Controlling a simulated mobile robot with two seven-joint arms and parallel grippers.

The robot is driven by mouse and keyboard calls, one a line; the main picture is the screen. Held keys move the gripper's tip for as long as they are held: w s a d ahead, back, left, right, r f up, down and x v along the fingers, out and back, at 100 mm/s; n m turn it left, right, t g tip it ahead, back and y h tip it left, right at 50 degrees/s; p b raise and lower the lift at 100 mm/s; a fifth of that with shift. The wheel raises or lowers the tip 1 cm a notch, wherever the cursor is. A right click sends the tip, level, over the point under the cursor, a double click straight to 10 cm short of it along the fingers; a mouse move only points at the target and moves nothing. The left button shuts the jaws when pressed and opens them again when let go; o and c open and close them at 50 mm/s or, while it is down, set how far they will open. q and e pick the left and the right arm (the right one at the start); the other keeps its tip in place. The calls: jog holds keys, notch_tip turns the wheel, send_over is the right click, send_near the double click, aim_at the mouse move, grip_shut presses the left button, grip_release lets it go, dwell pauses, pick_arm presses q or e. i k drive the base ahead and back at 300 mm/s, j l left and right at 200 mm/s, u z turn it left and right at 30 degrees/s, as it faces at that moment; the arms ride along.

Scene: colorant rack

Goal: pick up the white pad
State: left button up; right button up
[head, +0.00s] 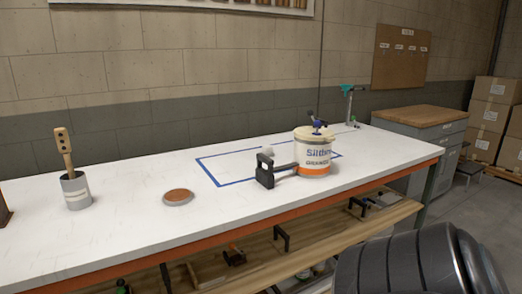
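No plainly white flat pad stands out on the white-topped workbench (110,235). A low round disc (178,198) with a brown top and pale grey rim lies flat on the bench left of the middle. A small whitish rounded thing (268,150) shows at the top of a black bracket-like tool (265,172) beside the bucket; I cannot tell what it is. Neither of my grippers is in view.
A white bucket (312,152) with an orange band stands near a blue tape outline (222,184). A grey can (75,190) holds a wooden-handled tool (63,146). A lower wooden shelf (330,238) holds clamps. The bench's front left is clear.

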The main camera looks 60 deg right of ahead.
aim_at(268, 150)
jog(key=l, duration=0.7)
jog(key=l+u, duration=0.15)
jog(key=l, duration=0.6)
jog(key=k+l, duration=0.1)
jog(key=l, duration=0.6)
jog(key=k+l+u, duration=0.15)
jog(key=l, duration=0.55)
jog(key=i, duration=0.05)
